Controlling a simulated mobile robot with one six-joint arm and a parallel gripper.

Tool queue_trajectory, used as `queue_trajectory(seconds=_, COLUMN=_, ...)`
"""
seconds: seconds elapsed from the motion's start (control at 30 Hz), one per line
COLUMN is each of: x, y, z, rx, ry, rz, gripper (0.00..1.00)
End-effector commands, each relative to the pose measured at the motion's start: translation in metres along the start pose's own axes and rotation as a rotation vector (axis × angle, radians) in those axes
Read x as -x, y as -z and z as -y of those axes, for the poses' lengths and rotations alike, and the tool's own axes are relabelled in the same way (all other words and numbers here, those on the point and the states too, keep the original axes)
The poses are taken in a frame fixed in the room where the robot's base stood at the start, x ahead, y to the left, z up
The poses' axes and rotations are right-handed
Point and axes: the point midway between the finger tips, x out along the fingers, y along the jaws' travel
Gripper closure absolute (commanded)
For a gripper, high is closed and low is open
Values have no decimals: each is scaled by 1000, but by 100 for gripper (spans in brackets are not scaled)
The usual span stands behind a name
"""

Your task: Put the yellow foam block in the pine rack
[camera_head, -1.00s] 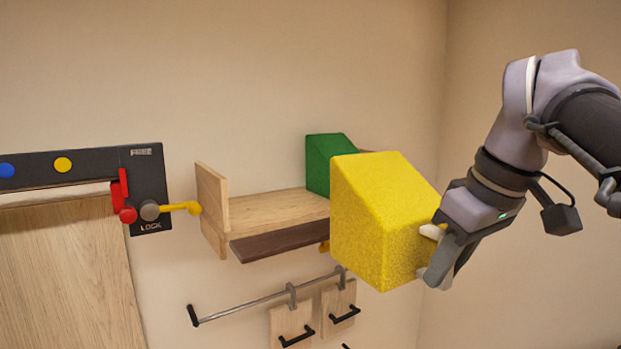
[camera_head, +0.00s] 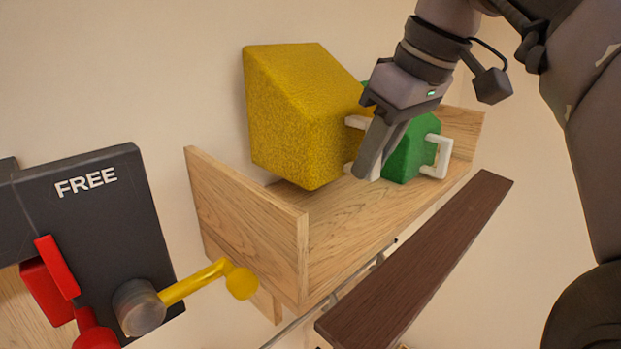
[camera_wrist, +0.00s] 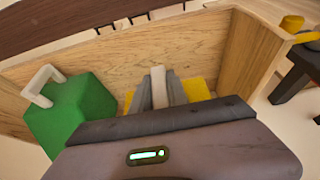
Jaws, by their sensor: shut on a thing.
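The yellow foam block (camera_head: 300,115) is a wedge with a sloped top, in the left half of the pine rack in the head view. My gripper (camera_head: 366,150) is shut on its white handle, on the block's right side. The block's lower edge is at the rack's floor; I cannot tell whether it rests or hovers just above. In the wrist view the yellow block (camera_wrist: 197,91) is mostly hidden behind my gripper (camera_wrist: 160,90). The pine rack (camera_head: 250,225) has an end wall on the left and an open front in the head view.
A green block (camera_head: 408,155) with a white handle stands in the rack to the right. A dark brown bar (camera_head: 420,265) runs along the rack's front, lower down. A black lock panel (camera_head: 95,215) marked FREE, with a yellow lever (camera_head: 205,280), is close at left.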

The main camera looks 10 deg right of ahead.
Motion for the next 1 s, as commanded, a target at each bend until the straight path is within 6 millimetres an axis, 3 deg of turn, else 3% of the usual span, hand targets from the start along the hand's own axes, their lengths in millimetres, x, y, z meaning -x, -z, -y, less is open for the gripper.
queue_trajectory(seconds=0.03, x=-17, y=-8, z=1, rx=-1, ry=1, rz=0, gripper=100)
queue_trajectory(seconds=0.3, x=-66, y=-28, z=1, rx=-1, ry=1, rz=0, gripper=100)
queue_trajectory(seconds=0.7, x=-75, y=-31, z=0, rx=-1, ry=1, rz=0, gripper=100)
queue_trajectory(seconds=0.73, x=-75, y=-31, z=0, rx=-2, ry=1, rz=0, gripper=76)
queue_trajectory(seconds=0.8, x=-75, y=-31, z=0, rx=-1, ry=1, rz=0, gripper=62)
queue_trajectory(seconds=0.83, x=-75, y=-31, z=0, rx=-1, ry=1, rz=0, gripper=58)
queue_trajectory(seconds=1.0, x=-74, y=-31, z=0, rx=-1, ry=1, rz=0, gripper=58)
